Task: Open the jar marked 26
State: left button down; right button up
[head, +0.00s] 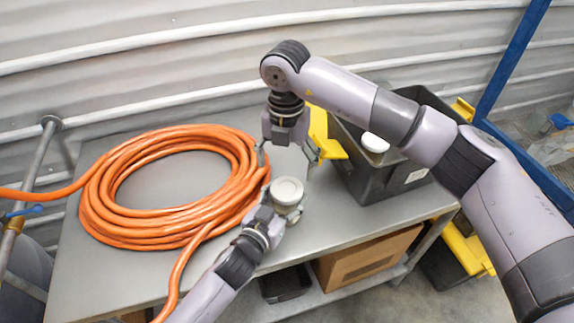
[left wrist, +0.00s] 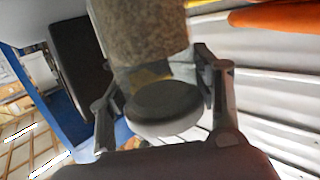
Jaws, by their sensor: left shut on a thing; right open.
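A jar with a round white lid (head: 287,190) is upright above the table, its body mostly hidden below the lid. No number can be read on it. My left gripper (head: 278,206) comes in from the lower left and is shut on the jar. In the left wrist view a round piece with a dark face and pale rim (left wrist: 165,108) shows between the fingers, with a brown speckled form behind it. My right gripper (head: 287,160) points down just above and behind the lid, open and empty, its fingers spread to either side.
A coiled orange hose (head: 105,215) covers the left of the grey table (head: 325,226). A dark crate (head: 372,188) with yellow handles stands at the right, with another white lid (head: 375,142) inside. A cardboard box (head: 368,258) sits on the lower shelf.

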aim_at(286, 189)
jog(key=m, duration=0.7)
jog(key=shift+m, duration=0.4)
jog(key=m, duration=0.8)
jog(key=shift+d, duration=0.1)
jog(key=shift+m, duration=0.3)
jog(key=shift+f, duration=3.95)
jog(key=shift+c, duration=0.2)
jog(key=c, duration=1.2)
jog(key=shift+o, duration=0.2)
jog(key=shift+n, duration=1.2)
jog(key=shift+s+n, duration=0.2)
jog(key=shift+n, duration=0.4)
